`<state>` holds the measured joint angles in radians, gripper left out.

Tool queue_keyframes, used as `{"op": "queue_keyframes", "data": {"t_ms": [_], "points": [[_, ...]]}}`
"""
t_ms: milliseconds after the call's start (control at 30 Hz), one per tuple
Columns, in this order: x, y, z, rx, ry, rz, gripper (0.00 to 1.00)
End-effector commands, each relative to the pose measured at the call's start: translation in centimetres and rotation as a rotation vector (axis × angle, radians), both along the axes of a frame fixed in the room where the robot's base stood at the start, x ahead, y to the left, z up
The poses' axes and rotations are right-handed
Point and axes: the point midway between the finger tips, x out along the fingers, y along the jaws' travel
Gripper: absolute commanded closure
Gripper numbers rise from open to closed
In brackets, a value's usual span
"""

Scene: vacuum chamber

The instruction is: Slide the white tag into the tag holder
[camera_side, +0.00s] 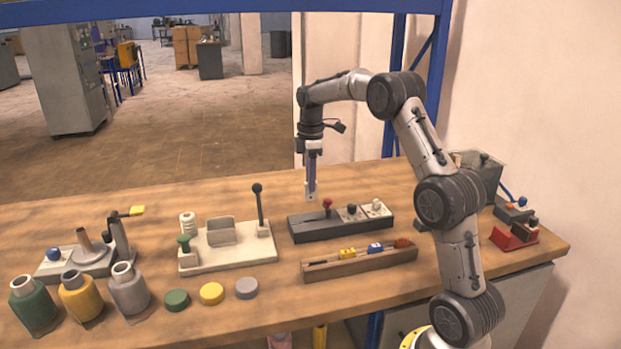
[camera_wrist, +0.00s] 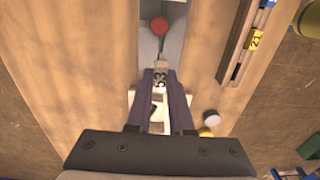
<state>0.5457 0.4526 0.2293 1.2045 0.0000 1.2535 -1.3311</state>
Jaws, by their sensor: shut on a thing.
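My gripper (camera_side: 311,188) is shut on the white tag (camera_side: 309,197) and holds it upright above the bench, near the left end of the long dark block (camera_side: 318,228). In the wrist view the tag (camera_wrist: 160,76) sits between the two fingertips (camera_wrist: 161,82), with dark marks on its face. The dark block carries a red knob (camera_side: 327,203), just right of and below the tag. I cannot tell for certain which fixture is the tag holder. A pale base with an upright bracket (camera_side: 221,231) stands to the left of the dark block.
A wooden rack (camera_side: 350,268) with yellow, blue and orange tags lies in front of the dark block. A tall black lever (camera_side: 258,205) rises from the pale base near my gripper. Bottles and round caps (camera_side: 211,293) stand at front left. A grey bin (camera_side: 485,170) stands at right.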

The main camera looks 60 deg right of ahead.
Motion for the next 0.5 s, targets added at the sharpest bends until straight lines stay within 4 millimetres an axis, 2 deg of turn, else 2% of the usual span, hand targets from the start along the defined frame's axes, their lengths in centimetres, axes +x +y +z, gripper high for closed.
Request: {"op": "queue_keyframes", "data": {"t_ms": [500], "points": [[-0.1, 0.0, -4.2, 0.002, 0.004, 0.000, 1.00]]}}
